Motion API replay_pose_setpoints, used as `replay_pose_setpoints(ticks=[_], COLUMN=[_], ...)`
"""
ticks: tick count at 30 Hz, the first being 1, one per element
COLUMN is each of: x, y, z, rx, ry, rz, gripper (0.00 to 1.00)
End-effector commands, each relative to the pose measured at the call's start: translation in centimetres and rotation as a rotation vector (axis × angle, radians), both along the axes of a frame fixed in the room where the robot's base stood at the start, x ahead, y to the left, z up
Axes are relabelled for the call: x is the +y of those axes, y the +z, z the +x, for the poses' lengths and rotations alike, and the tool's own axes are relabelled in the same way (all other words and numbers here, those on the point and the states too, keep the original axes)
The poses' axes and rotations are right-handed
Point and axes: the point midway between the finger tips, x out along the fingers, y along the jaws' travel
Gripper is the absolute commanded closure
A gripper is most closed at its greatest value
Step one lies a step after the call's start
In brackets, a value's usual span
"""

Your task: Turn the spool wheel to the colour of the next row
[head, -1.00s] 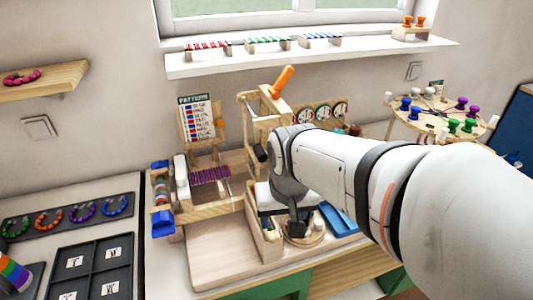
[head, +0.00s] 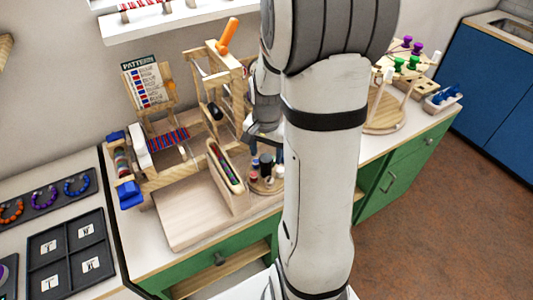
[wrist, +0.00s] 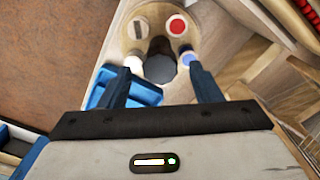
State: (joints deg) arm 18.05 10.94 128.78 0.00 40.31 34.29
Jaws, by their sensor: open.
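The spool wheel is a small round wooden disc (wrist: 157,17) with a red spool (wrist: 177,25), a white spool (wrist: 139,28) and a blue spool (wrist: 187,59) around a dark central knob (wrist: 161,64). In the head view the wheel (head: 269,188) stands right of the bead tray, partly hidden by my arm. My gripper (wrist: 165,78) is open above the wheel, one finger on each side of the knob in the wrist view. I cannot tell whether it touches. The pattern card (head: 147,86) lists red and blue rows, with text too small to read. The striped bead weaving (head: 168,140) lies on the loom.
A blue tray (wrist: 98,95) lies beside the wheel in the wrist view. The wooden loom frame with an orange handle (head: 228,36) rises behind. A flat wooden board (head: 190,215) in front is bare.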

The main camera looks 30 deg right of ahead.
Motion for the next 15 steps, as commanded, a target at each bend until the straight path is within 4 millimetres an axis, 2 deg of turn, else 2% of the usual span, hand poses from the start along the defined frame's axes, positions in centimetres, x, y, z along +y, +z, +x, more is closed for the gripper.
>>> replay_pose_setpoints(ticks=[3, 6, 15], x=[0.0, 0.0, 0.1], y=[-1.4, -1.9, -2.1], z=[0.0, 0.0, 0.0], rx=[0.003, 0.0, -0.001], ry=[0.001, 0.002, 0.003], rz=[0.001, 0.0, -0.001], gripper=[0.42, 0.42, 0.44])
